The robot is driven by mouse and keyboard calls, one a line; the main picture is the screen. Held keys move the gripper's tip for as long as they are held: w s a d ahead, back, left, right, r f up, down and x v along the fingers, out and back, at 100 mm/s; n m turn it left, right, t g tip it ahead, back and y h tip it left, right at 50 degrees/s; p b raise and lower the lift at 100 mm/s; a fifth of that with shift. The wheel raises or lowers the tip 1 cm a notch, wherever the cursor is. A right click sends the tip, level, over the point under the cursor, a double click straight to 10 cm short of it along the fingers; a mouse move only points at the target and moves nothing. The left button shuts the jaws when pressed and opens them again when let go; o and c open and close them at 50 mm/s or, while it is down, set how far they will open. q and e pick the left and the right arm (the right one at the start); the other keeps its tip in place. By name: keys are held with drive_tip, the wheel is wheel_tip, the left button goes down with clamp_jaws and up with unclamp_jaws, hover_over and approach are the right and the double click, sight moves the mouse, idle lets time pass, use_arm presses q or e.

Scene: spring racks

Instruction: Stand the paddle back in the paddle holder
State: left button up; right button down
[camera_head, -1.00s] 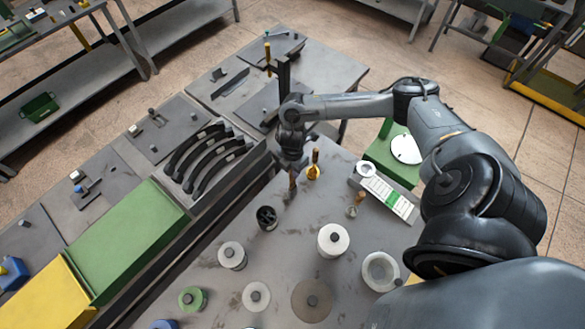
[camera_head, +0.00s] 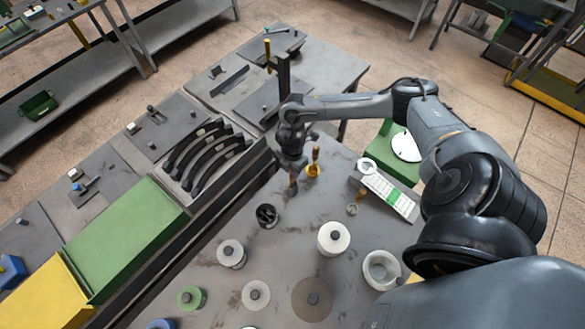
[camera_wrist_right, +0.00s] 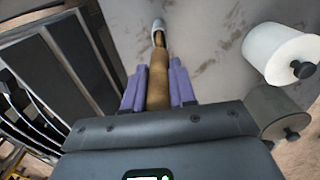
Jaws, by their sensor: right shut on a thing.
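My right gripper (camera_head: 292,168) is over the far part of the grey table. It is shut on the paddle (camera_head: 293,184), whose brown wooden handle points down below the jaws. In the right wrist view the handle (camera_wrist_right: 157,80) runs between the purple fingers (camera_wrist_right: 157,88), with a pale end (camera_wrist_right: 158,27) beyond them. A dark round holder with openings (camera_head: 267,215) stands nearer and to the left of the gripper; I cannot tell for certain that it is the paddle holder. My left gripper is not in view.
A yellow piece with a wooden handle (camera_head: 313,165) stands just right of the gripper. White spools (camera_head: 333,238) stand nearer. The rack of curved black parts (camera_head: 207,155) is at left.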

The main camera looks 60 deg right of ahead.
drive_tip(key=shift+f+b, duration=0.35)
drive_tip(key=shift+f, duration=0.25)
drive_tip(key=shift+c, duration=1.8)
unclamp_jaws()
drive_tip(key=shift+r, duration=0.15)
wheel_tip(320, 180, up, 4)
drive_tip(key=p, duration=0.4)
wheel_tip(320, 180, up, 3)
drive_tip(key=p, duration=0.3)
